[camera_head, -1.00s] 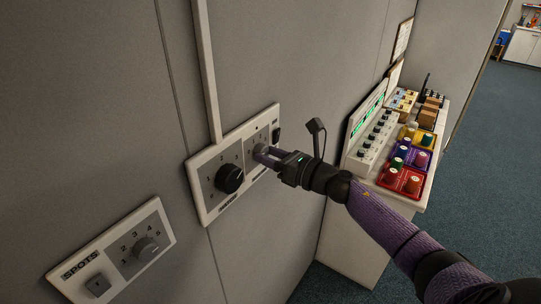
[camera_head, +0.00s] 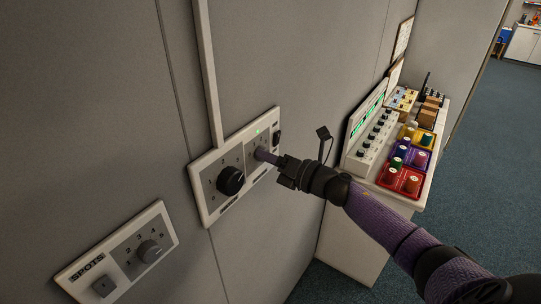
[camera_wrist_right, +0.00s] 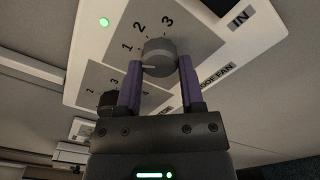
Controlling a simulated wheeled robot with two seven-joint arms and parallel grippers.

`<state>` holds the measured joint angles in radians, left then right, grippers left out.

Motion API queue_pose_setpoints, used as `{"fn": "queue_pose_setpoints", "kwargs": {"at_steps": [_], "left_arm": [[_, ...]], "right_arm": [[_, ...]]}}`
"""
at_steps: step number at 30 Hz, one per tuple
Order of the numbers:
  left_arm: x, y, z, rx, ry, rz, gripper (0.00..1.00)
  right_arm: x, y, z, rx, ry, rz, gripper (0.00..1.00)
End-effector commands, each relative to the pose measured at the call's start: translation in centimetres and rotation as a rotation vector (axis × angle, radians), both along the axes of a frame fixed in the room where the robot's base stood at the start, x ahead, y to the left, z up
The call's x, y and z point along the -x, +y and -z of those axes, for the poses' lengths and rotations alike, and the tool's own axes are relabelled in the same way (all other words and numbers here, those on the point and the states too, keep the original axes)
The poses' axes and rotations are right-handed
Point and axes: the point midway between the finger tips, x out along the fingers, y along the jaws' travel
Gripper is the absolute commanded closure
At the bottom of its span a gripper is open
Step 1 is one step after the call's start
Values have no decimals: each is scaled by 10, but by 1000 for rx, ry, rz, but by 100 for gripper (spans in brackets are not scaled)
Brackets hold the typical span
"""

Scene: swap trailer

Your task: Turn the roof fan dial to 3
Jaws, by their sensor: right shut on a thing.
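The roof fan dial (camera_wrist_right: 160,55) is a grey round knob on a white wall panel (camera_wrist_right: 92,50), with the numbers 1, 2 and 3 around it. In the right wrist view, a short pale mark on the knob points left, nearer the 1 than the 3. My right gripper (camera_wrist_right: 158,70) is shut on the knob, one purple finger on each side. In the head view my right gripper (camera_head: 262,155) reaches the panel's right half and mostly hides the knob. My left gripper is not in view.
A black dial (camera_head: 231,181) sits on the same panel, left of my gripper. A dark switch (camera_head: 276,136) is at the panel's right end. A green lamp (camera_wrist_right: 104,22) is lit. A SPOTS panel (camera_head: 120,256) is lower left. A counter with coloured boxes (camera_head: 402,181) stands right.

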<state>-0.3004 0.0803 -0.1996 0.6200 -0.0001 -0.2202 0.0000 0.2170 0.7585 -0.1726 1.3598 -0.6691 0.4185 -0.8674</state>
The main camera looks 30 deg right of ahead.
Motion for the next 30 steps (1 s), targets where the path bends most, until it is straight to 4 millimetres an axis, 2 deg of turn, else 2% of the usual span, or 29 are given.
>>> {"fn": "queue_pose_setpoints", "kwargs": {"at_steps": [30], "left_arm": [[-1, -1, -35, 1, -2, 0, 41]], "right_arm": [[0, 0, -3, -887, 368, 3, 100]]}}
